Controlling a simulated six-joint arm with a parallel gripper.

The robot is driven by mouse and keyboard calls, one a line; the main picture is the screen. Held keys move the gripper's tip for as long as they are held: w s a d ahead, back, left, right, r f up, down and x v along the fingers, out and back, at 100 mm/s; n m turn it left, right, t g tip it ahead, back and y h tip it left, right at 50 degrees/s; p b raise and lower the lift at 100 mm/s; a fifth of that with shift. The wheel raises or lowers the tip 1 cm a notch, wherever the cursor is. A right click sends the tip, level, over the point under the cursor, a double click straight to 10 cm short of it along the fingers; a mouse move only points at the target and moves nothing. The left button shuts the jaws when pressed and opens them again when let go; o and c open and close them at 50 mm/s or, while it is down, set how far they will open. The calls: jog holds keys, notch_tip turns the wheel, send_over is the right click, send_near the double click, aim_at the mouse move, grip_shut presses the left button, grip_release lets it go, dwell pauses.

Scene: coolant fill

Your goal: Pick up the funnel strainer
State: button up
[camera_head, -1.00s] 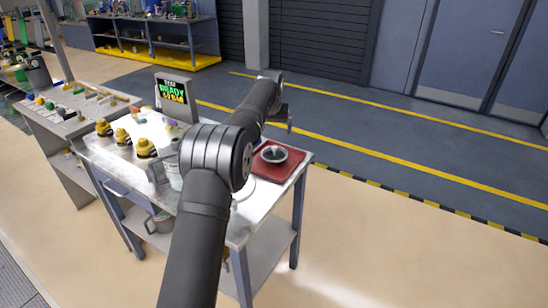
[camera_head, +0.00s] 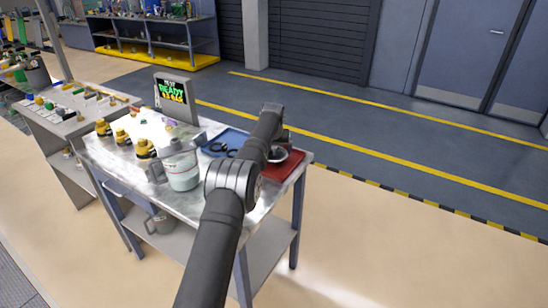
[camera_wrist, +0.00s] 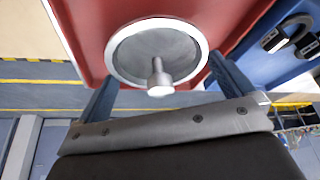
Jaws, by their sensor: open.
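The funnel strainer (camera_wrist: 156,52) is a round grey metal bowl with a bright rim and a short knobbed stem, lying on a red tray (camera_wrist: 245,15). In the head view, the funnel (camera_head: 278,155) is partly hidden by my arm, and the red tray (camera_head: 285,171) is at the table's right end. My gripper (camera_wrist: 158,82) is open in the wrist view, with its two fingers apart on either side of the funnel's stem. The fingers appear close to the rim; I cannot tell whether they touch it. The fingertips are hidden in the head view.
A blue tray (camera_head: 232,138) with dark ring-shaped items lies beside the red tray. Several yellow-capped bottles (camera_head: 145,148) and a screen reading READY (camera_head: 175,94) are at the table's left and back.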

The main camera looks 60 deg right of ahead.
jog(key=shift+x, duration=1.05)
jog(key=shift+c, duration=0.2)
jog(key=c, duration=0.7)
jog(key=shift+r, duration=0.2)
